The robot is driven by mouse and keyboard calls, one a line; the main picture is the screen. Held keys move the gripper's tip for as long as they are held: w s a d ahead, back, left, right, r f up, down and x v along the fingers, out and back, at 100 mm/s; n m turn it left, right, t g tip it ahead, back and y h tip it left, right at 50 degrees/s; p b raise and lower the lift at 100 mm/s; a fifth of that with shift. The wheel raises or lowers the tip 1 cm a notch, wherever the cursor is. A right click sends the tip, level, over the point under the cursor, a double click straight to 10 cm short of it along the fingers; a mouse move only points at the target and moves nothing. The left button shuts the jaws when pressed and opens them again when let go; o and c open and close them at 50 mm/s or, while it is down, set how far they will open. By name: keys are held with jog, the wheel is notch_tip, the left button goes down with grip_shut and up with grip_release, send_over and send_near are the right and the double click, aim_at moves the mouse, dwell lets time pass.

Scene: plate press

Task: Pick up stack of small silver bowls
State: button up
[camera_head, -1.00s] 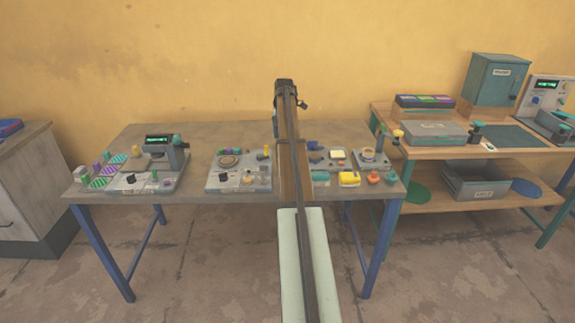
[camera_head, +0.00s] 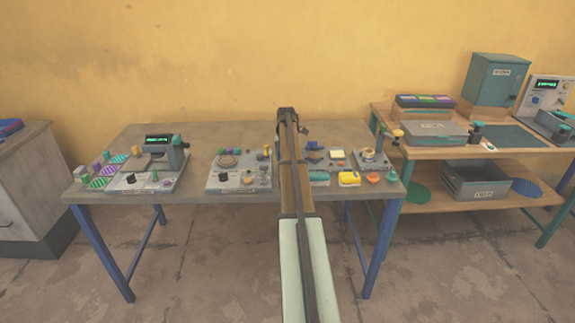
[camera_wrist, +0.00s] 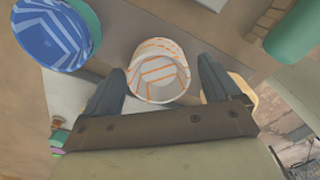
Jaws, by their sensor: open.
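In the wrist view, a white round cup-like piece with orange lines (camera_wrist: 159,72) lies between the fingers of my gripper (camera_wrist: 160,82). The fingers are dark blue-grey and spread apart, with the piece visible between their tips. I cannot tell whether either finger touches it.
A blue patterned round piece (camera_wrist: 55,32) and a teal cylinder (camera_wrist: 292,38) flank the gripper. The table (camera_head: 225,135) carries a left press station (camera_head: 150,170), a middle panel (camera_head: 238,172) and a yellow block (camera_head: 349,179). A wooden shelf unit (camera_head: 440,195) stands right.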

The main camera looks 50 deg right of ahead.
jog(key=shift+c, duration=0.4)
jog(key=c, duration=1)
jog(key=shift+c, duration=0.2)
